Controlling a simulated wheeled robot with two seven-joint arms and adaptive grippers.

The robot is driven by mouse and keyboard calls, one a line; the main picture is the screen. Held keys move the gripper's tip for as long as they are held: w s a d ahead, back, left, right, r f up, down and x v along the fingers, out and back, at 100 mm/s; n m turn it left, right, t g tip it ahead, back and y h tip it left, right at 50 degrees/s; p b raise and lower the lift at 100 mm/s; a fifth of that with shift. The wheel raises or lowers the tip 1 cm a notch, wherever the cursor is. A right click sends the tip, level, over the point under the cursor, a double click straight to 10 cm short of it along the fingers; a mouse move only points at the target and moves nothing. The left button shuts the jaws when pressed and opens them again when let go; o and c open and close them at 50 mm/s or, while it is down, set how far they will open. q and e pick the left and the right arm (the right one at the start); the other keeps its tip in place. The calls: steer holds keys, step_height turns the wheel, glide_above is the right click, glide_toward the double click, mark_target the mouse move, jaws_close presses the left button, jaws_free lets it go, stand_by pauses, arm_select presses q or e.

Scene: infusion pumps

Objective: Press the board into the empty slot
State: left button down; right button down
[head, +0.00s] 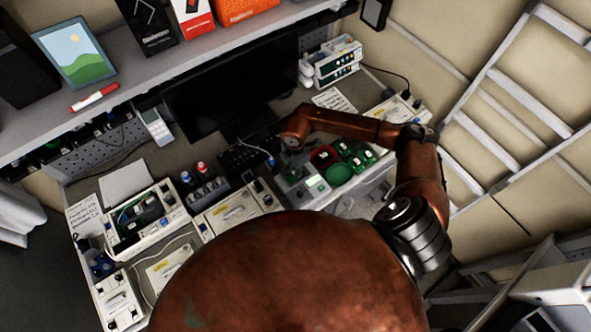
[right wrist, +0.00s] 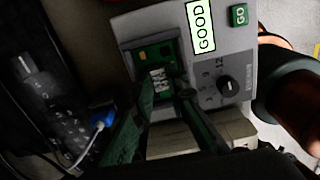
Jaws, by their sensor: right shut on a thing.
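A grey test unit (right wrist: 235,60) in the right wrist view has a lit screen reading GOOD (right wrist: 200,27), a green GO button (right wrist: 239,15) and a black dial (right wrist: 228,87). A green board (right wrist: 150,52) shows in the recess at its left. My right gripper (right wrist: 168,90) is shut on the board, its two dark fingers reaching up to the recess. Fingers hide the board's lower part, so I cannot tell how deep it sits. In the head view the test unit (head: 318,184) is partly covered by my arm. My left gripper is not in view.
An open pump housing (head: 140,215) stands at the left of the bench. Several green boards (head: 340,173) and a red part lie right of the test unit. A monitor (head: 230,90) and keyboard stand behind. A blue-plugged cable (right wrist: 103,121) lies left of my fingers.

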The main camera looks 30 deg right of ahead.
steer(key=shift+r, duration=0.1)
steer(key=shift+r+p, duration=1.8)
steer(key=shift+r, duration=0.65)
